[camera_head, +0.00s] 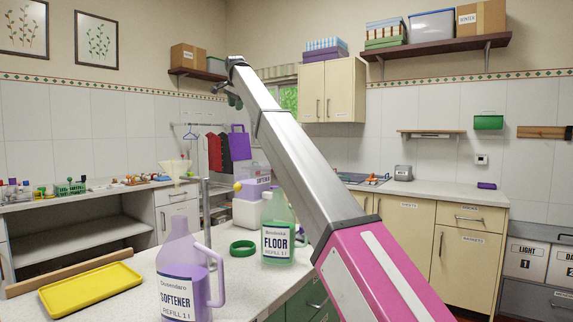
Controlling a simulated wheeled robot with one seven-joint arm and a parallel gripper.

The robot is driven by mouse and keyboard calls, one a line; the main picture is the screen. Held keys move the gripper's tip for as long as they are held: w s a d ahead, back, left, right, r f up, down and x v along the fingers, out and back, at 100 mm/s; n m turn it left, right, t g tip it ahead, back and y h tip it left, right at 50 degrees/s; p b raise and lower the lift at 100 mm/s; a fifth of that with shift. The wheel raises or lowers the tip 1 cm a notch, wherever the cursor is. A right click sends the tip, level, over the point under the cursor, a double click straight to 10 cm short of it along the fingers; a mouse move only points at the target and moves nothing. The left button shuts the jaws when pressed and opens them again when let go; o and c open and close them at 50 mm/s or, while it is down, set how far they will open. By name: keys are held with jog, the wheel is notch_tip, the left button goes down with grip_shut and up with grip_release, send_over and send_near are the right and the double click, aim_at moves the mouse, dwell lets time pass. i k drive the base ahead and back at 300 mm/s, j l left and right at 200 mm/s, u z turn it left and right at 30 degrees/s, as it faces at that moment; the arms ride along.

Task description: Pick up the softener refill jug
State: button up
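The softener refill jug (182,255) is a purple jug with a side handle on its right. Its label reads "Dosendaro SOFTENER REFILL 1 l". It stands upright on the pale counter (130,300) at the lower left of the middle, its base cut off by the picture's bottom edge. My arm reaches from the lower right up to the upper middle. Dark parts at its far end, seemingly my gripper (228,94), are small, well above and beyond the jug and apart from it. I cannot make out its fingers.
A yellow tray (90,289) lies at left. A thin grey post (205,210) rises behind the jug. A purple softener container (255,184) stands farther back.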

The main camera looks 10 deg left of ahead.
aim_at(181, 264)
jog(key=k+l, duration=0.8)
jog(key=l, duration=0.15)
